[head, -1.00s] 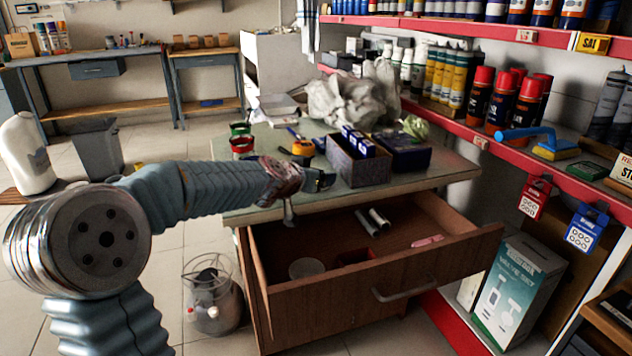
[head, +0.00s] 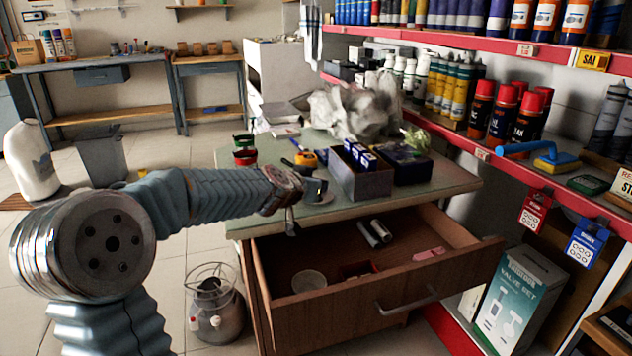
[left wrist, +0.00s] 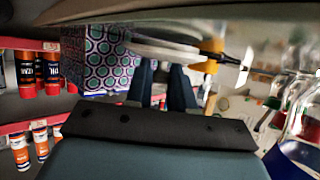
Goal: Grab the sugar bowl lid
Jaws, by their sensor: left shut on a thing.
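My left gripper (head: 316,190) is above the front edge of the counter, over the back left of the open drawer. In the left wrist view its two dark fingers (left wrist: 160,82) are close to a pale, round-edged thing that looks like the sugar bowl lid (left wrist: 165,48). The gripper is shut on it. In the head view the lid is small and mostly hidden by the gripper. A pale round dish (head: 309,281) lies in the drawer, below the gripper; I cannot tell whether it is the sugar bowl. My right gripper is not in view.
The open wooden drawer (head: 340,318) also holds grey tubes (head: 374,233) and a pink piece (head: 429,254). Red-edged shelves stand right.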

